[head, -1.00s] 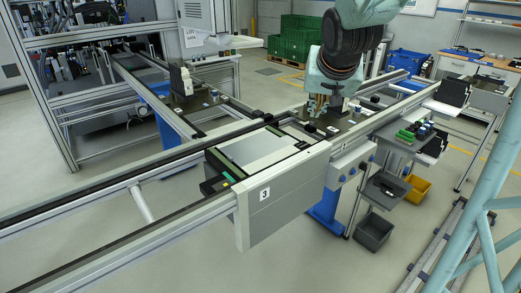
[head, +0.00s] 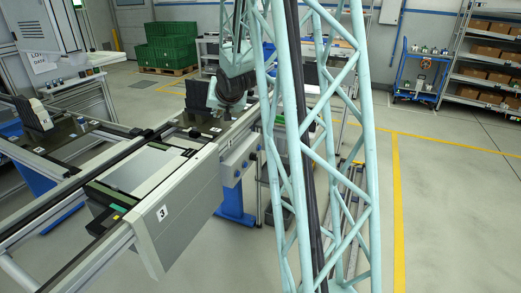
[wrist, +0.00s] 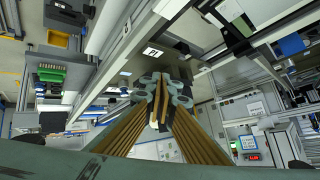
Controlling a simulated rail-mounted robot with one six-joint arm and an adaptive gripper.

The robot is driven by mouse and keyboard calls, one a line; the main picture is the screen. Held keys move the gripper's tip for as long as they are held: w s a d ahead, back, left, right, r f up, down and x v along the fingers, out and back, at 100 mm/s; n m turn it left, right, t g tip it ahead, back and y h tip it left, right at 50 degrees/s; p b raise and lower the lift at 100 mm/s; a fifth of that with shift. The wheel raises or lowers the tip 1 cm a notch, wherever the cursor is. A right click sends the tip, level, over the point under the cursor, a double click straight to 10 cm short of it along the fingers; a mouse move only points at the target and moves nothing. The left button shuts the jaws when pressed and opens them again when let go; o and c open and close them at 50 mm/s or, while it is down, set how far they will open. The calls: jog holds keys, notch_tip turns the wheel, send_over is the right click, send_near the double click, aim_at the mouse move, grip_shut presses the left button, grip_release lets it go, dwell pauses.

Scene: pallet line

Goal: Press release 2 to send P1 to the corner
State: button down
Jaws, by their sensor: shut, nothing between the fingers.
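My gripper (wrist: 160,100) shows in the wrist view with its fingers together and nothing between them. In the head view it is hidden behind the arm and the lattice column. A dark pallet plate (head: 192,128) with a small white label and a black upright part sits on the line beyond the station marked 3. Another dark plate (head: 62,134) carries a light-coloured part at the left.
The station marked 3 (head: 180,215) has a grey housing across the conveyor. My lattice column blocks the middle of the head view. Green crates (head: 172,45) stand at the back, a blue cart (head: 420,72) and shelving at the right. The floor right of the column is clear.

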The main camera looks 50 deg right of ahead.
jog(key=w+d+f+m+t, duration=0.1)
jog(key=d+f+m, duration=0.1)
jog(key=d+f, duration=0.65)
jog(key=m+t+h, duration=0.2)
jog(key=m, duration=0.2)
send_over(259, 148)
jog(key=s, duration=0.6)
notch_tip(259, 148, down, 15)
jog(key=s+d+f+m+t, duration=0.1)
jog(key=s+d+f+m, duration=0.1)
jog(key=s+d+f, duration=0.2)
notch_tip(259, 148, down, 4)
jog(key=s, duration=0.2)
jog(key=shift+s+d+f+h+p, duration=0.15)
jog(key=shift+s+h+p, duration=0.15)
jog(key=shift+s+p, duration=0.1)
jog(key=shift+w, duration=0.15)
jog(key=w+a, duration=0.2)
jog(key=w, duration=0.6)
jog(key=shift+a, duration=0.15)
